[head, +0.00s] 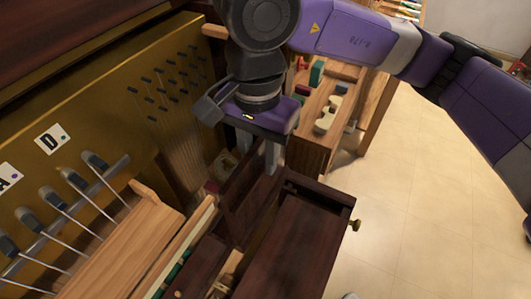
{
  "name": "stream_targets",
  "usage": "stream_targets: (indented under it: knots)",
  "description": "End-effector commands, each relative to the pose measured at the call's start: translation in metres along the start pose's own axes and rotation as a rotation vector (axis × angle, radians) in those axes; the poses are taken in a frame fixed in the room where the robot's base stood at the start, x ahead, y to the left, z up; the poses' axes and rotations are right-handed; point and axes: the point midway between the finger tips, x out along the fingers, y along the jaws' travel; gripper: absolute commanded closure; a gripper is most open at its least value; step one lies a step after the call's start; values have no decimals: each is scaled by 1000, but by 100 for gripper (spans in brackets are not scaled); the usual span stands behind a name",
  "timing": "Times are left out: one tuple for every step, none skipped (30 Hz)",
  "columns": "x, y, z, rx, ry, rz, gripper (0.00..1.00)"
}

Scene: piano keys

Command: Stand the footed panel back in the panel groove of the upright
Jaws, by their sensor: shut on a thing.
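My gripper (258,158) points down at the middle of the head view, its pale fingers closed on the upper part of a dark brown panel (240,205). The panel stands roughly upright, seen at a steep angle, between the upright's inside and a dark wooden ledge. Its foot and lower edge are hidden in shadow and behind dark wood. The upright (95,110) fills the left side, with a gold plate, tuning pins and hammers. I cannot make out the panel groove, nor whether the panel touches it.
A dark wooden ledge (300,235) with a brass knob (355,225) lies right of the panel. A light wooden rail (120,245) is at lower left. Behind, a wooden bench (310,140) holds several small coloured and cream pieces. The tiled floor at right is clear.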

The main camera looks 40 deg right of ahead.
Motion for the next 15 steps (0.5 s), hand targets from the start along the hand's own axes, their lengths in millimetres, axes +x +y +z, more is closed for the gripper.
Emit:
stream_targets:
  knots:
    - [-1,-3,0,1,-1,0,100]
    - [-1,-4,0,1,-1,0,100]
    - [-1,-6,0,1,-1,0,100]
    - [-1,-7,0,0,0,-1,100]
    - [-1,-8,0,0,0,-1,100]
    - [-1,-10,0,0,0,-1,100]
    - [-1,-12,0,-1,0,-1,100]
    - [-1,-13,0,0,-1,0,100]
    - [0,-14,0,0,-1,0,100]
    - [0,-16,0,0,-1,0,100]
    - [0,-17,0,0,-1,0,100]
    - [0,-19,0,0,-1,0,100]
    - [0,-20,0,0,-1,0,100]
    - [0,-22,0,0,-1,-1,100]
    - [0,-23,0,0,-1,-1,100]
